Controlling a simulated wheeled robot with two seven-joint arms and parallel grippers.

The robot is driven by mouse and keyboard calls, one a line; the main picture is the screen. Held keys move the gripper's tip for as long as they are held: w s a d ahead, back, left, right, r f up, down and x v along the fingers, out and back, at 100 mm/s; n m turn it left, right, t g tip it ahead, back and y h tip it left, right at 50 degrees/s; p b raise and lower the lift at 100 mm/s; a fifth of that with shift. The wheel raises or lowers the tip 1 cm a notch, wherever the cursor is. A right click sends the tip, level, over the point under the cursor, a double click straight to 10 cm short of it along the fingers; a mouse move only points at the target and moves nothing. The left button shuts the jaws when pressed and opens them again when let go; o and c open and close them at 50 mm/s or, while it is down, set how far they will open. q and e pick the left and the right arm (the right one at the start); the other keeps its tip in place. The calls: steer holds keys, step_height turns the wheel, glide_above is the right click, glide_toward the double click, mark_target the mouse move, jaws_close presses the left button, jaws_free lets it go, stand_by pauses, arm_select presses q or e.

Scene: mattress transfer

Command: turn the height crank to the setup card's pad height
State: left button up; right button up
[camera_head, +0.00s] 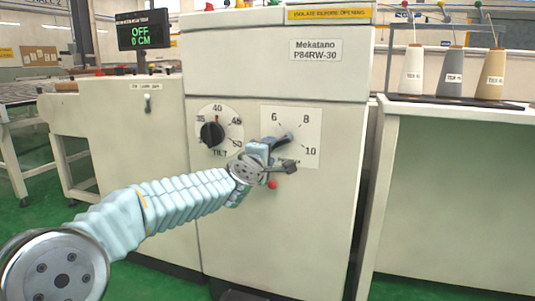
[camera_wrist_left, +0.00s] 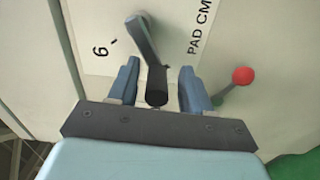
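The height crank (camera_head: 283,139) is a dark arm on a white scale plate (camera_head: 307,124) marked 6, 8 and 10. It points left and slightly down from its hub, below the 6. In the left wrist view the crank arm (camera_wrist_left: 148,45) runs from its hub to a dark round grip between the "6" and "PAD CM" marks. My left gripper (camera_head: 268,153) is at the crank's end. In the left wrist view its blue fingers (camera_wrist_left: 158,88) stand either side of the grip, with gaps showing. My right gripper is out of view. I see no setup card.
A TILT knob (camera_head: 212,134) is left of the crank. A red-balled lever (camera_head: 272,184) is just below my gripper and shows right of it in the left wrist view (camera_wrist_left: 243,76). A display (camera_head: 143,30) reads OFF, 0 CM. Yarn cones (camera_head: 450,75) stand on the right shelf.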

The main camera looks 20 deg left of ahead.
arm_select(q)
steer(key=s, duration=1.4)
steer(key=shift+a, duration=0.3)
steer(key=shift+w, duration=0.1)
steer(key=w+d+f+m+g, duration=0.1)
steer(key=w+f+m+g, duration=0.1)
steer(key=f, duration=0.8)
steer(key=w+d+f+m+g, duration=0.2)
steer(key=f, duration=0.7)
steer(key=s+d+f+m+g+h, duration=0.1)
steer(key=s+f+m+g, duration=0.15)
steer(key=f, duration=0.85)
steer(key=s+d+f+m+g+h, duration=0.1)
steer(key=s+f+m+g, duration=0.15)
steer(key=f, duration=0.85)
steer(key=s+d+f+m+g+h, duration=0.1)
steer(key=s+d+f+m+g, duration=0.2)
steer(key=s+f, duration=0.85)
steer(key=s+d+f+m+g, duration=0.1)
steer(key=s+f+m+g, duration=0.3)
steer(key=s+f, duration=0.7)
step_height(320, 180, up, 19)
steer(key=g+p, duration=0.1)
steer(key=p, duration=1.6)
steer(key=shift+s+d+n+h+p, duration=0.3)
steer(key=shift+s+d+n, duration=0.05)
steer(key=shift+d+n, duration=0.05)
